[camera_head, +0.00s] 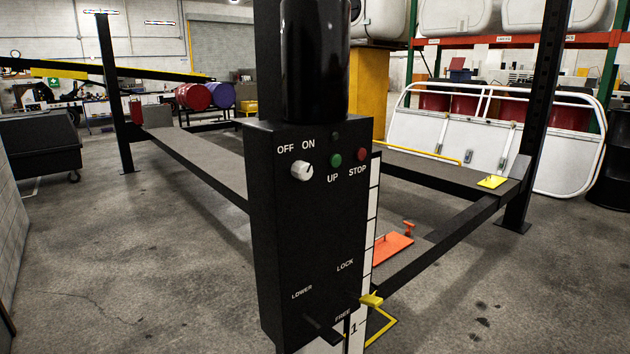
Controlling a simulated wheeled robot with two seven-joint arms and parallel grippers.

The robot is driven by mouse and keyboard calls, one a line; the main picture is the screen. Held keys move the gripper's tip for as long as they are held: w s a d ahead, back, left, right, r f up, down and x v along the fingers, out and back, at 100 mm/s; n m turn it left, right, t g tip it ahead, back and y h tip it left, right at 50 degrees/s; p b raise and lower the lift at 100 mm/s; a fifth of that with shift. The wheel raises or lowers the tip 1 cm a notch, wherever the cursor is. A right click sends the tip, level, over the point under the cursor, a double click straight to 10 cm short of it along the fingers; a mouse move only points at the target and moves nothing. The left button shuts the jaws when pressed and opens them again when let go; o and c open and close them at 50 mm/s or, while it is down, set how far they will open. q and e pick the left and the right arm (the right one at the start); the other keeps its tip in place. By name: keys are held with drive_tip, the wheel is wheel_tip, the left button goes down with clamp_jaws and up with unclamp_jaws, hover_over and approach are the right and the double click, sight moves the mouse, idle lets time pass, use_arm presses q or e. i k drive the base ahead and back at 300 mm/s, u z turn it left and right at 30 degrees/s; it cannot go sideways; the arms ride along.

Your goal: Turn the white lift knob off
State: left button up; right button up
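The white lift knob (301,169) is on the upper front face of the black control box (290,225), just below the printed words OFF and ON. Its mark seems to lean to the right, toward ON, but it is too small to be sure. A green UP button (335,160) and a red STOP button (362,154) sit to the right of the knob. Nothing covers the knob. Neither of my grippers is in view.
A black cylinder (314,60) stands on top of the box. A lever (315,322) sticks out low, near LOWER, LOCK and FREE. The lift runways (205,160) extend behind. Open concrete floor (140,260) lies to the left.

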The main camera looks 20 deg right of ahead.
sight(301, 171)
drive_tip(key=u, duration=1.1)
drive_tip(key=i, duration=0.65)
drive_tip(key=z, duration=0.5)
